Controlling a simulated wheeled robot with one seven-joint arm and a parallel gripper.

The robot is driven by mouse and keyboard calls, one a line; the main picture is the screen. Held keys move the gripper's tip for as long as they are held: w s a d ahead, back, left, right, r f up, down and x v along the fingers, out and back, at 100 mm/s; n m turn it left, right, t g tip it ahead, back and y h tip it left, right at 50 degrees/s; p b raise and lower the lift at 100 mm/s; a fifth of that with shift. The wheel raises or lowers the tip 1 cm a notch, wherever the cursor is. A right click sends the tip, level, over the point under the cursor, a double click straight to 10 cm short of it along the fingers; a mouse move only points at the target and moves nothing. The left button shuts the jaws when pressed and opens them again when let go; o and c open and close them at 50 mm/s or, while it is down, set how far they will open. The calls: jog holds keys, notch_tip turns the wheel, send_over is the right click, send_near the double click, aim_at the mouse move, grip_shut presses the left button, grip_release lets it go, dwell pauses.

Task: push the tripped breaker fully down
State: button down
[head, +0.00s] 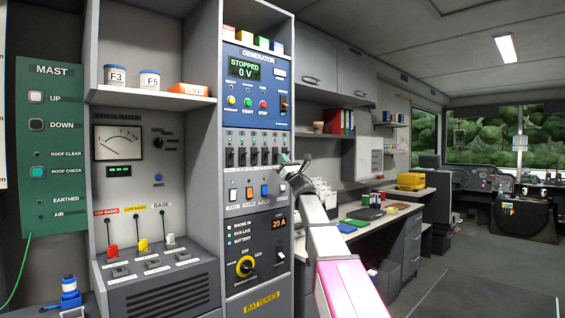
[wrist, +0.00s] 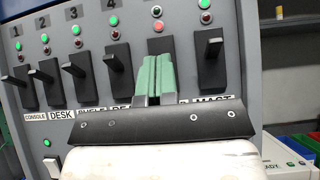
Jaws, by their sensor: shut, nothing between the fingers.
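A row of black breakers sits on the grey panel, seen in the head view and close up in the wrist view. My gripper (wrist: 155,58), with green fingers, is shut and empty in front of this fifth breaker. The fingers hide most of its lever and label, so I cannot tell its exact position or whether they touch. In the head view my gripper (head: 284,158) is at the right end of the row.
The breaker at the right end, labelled MAST (wrist: 212,50), is close beside my fingers. The fourth breaker (wrist: 117,65) is on their left. A desk (head: 385,225) stands right of the panel.

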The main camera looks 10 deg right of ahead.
jog(key=shift+r, duration=0.25)
jog(key=shift+s+r, duration=0.1)
jog(key=shift+r, duration=0.35)
jog(key=s+d+r+v, duration=0.1)
jog(key=v, duration=1.2)
jog(key=shift+s+r, duration=0.25)
jog(key=shift+r, duration=0.2)
jog(key=shift+d, duration=0.1)
